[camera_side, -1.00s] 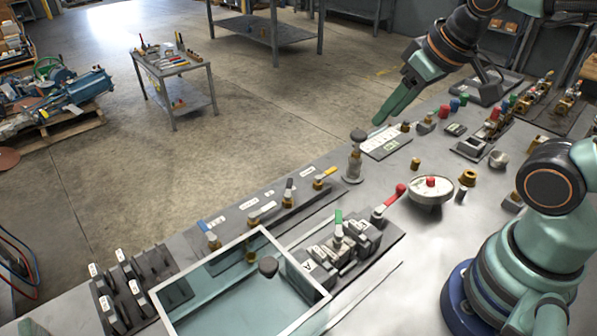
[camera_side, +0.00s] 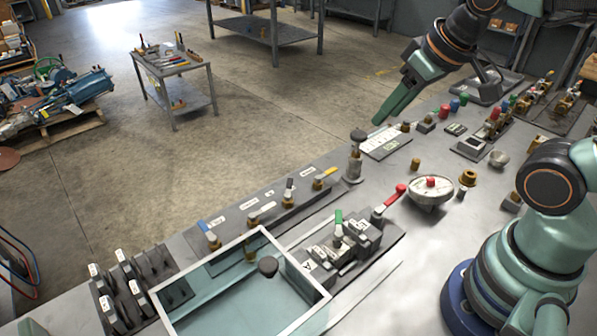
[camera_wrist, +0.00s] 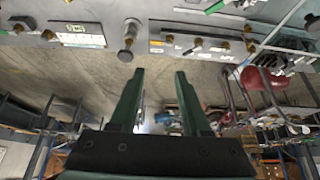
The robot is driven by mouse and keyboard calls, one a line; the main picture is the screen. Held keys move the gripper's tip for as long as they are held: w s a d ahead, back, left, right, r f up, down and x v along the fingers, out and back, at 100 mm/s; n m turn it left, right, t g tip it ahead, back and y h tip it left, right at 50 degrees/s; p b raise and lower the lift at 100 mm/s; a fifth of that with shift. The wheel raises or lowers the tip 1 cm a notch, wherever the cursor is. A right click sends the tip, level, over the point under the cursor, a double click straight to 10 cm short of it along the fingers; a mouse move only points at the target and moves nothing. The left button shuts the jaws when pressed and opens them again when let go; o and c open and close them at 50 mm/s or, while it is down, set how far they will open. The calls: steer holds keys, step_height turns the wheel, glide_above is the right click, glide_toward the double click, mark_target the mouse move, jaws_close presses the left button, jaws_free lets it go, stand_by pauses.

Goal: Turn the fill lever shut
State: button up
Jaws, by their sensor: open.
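A row of small brass valves with coloured levers stands on a dark strip along the bench's far edge in the side view. The levers are blue (camera_side: 211,225), white (camera_side: 262,210), grey (camera_side: 289,187) and yellow (camera_side: 325,173). Their small labels are too small to read, so I cannot tell which is the fill lever. Part of the valve strip (camera_wrist: 198,42) shows at the top of the wrist view. My gripper (camera_side: 377,122) is open and empty, right of the valves and apart from them. Its two fingers (camera_wrist: 158,74) show in the wrist view with nothing between them.
A black-knobbed post (camera_side: 356,158) stands between the valves and my gripper.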

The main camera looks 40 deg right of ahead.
stand_by(0.4)
steer(key=w+a+r+g, duration=0.1)
steer(key=w+a+r, duration=0.2)
steer(key=w+a, duration=0.25)
steer(key=g, duration=0.5)
glide_above(203, 226)
step_height(203, 226, down, 11)
step_height(203, 226, down, 12)
jaws_close()
